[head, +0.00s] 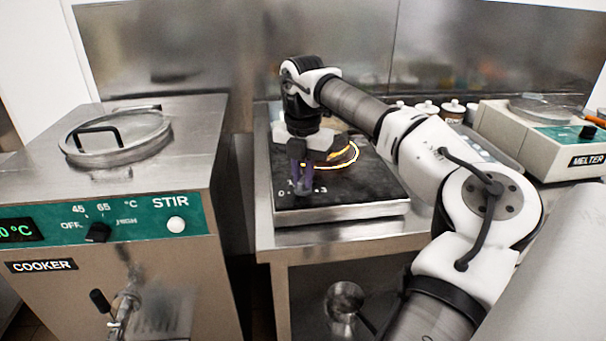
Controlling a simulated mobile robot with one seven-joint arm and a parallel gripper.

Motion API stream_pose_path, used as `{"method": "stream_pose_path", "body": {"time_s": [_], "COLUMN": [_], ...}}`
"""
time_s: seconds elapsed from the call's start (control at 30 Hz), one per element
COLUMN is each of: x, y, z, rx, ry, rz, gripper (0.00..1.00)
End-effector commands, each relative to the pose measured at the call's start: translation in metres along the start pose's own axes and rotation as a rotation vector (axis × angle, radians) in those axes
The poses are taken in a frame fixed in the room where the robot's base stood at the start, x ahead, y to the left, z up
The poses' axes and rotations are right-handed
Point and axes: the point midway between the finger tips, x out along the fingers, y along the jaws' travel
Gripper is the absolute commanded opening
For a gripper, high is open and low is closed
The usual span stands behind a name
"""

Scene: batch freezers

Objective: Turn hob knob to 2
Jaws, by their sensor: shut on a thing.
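The hob (372,187) is a flat black-topped unit with a steel front, standing on the steel counter in the middle of the head view. A glowing yellow-orange ring (356,152) shows on its top, partly behind my gripper. My gripper (303,191) points down over the hob's front left area, where the white digits 1 and 3 show. It is shut on the hob knob, which the fingers hide almost wholly. I cannot read the knob's pointer, and the digit 2 is covered.
A cooker (200,262) with a green panel and round lid stands at the left, with a gap before the counter. A melter (552,142) stands at the back right, near several small lidded jars (427,107). A steel wall rises behind.

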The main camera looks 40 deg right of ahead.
Motion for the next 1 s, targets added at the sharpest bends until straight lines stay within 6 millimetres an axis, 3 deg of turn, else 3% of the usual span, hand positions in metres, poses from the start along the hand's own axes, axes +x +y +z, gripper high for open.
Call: {"method": "stream_pose_path", "body": {"time_s": [0.03,0.07,0.23,0.67,1.0], "x": [0.000,0.000,0.000,-0.007,-0.056], "y": [0.000,0.000,0.000,0.000,0.000], "z": [0.000,0.000,0.000,0.000,0.000], "rx": [-0.001,-0.001,-0.001,-0.001,0.000], "ry": [0.001,0.001,0.001,0.000,0.000], "rz": [-0.001,-0.001,0.000,0.000,-0.001], "gripper": [0.00,0.14,0.35,0.35,0.35]}}
